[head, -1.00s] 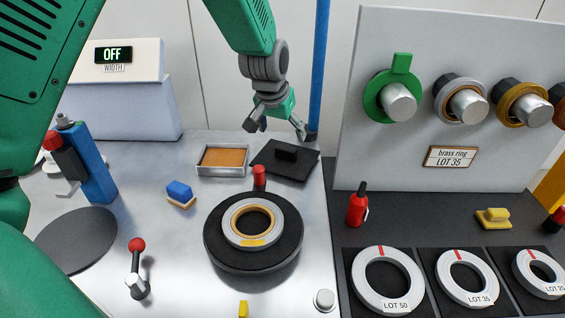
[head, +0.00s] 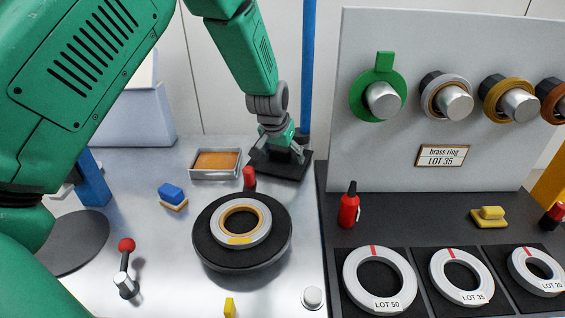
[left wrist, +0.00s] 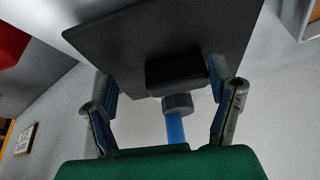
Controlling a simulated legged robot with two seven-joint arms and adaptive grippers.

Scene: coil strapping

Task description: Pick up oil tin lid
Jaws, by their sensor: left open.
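The oil tin lid (head: 265,170) is a flat black square plate with a black block-shaped knob. It lies on the bench behind the round black turntable, right of an open metal tin (head: 215,177) with an amber surface. My left gripper (head: 283,153) is over the lid at its knob, pointing down, and partly hides it. In the left wrist view the lid (left wrist: 130,40) fills the upper middle, and its knob (left wrist: 187,68) lies between the spread fingers of the left gripper (left wrist: 163,82). The fingers are open, with gaps beside the knob. My right gripper is not in view.
The turntable (head: 275,255) carries a ringed coil. A blue post (head: 309,65) rises behind the gripper. A grey panel (head: 420,75) with rings on pegs stands to the right.

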